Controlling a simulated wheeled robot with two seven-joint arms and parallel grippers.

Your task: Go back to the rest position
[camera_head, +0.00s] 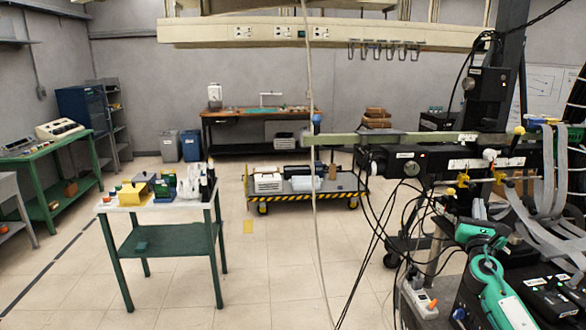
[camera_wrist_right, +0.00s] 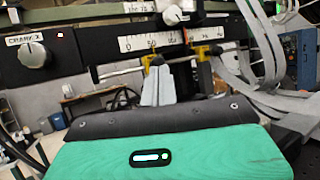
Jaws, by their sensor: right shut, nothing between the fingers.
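My right arm, teal and black, comes in at the bottom right of the head view. Its gripper (camera_head: 480,210) is in front of the black bench machine (camera_head: 405,165) and below its rail. In the right wrist view the grey fingers (camera_wrist_right: 157,85) are together and empty. They point at the machine's front, where a scale (camera_wrist_right: 155,42), a knob (camera_wrist_right: 32,55) and yellow clamps (camera_wrist_right: 205,52) show. I cannot tell the exact gap between fingers and machine. My left gripper is not in view.
Grey ribbon cables (camera_head: 548,190) hang at the right near my arm, and black cables droop from the machine. A small table (camera_head: 165,238) with coloured items stands left. A yellow-black striped cart (camera_head: 315,197) stands behind. The tiled floor (camera_head: 270,275) between is clear.

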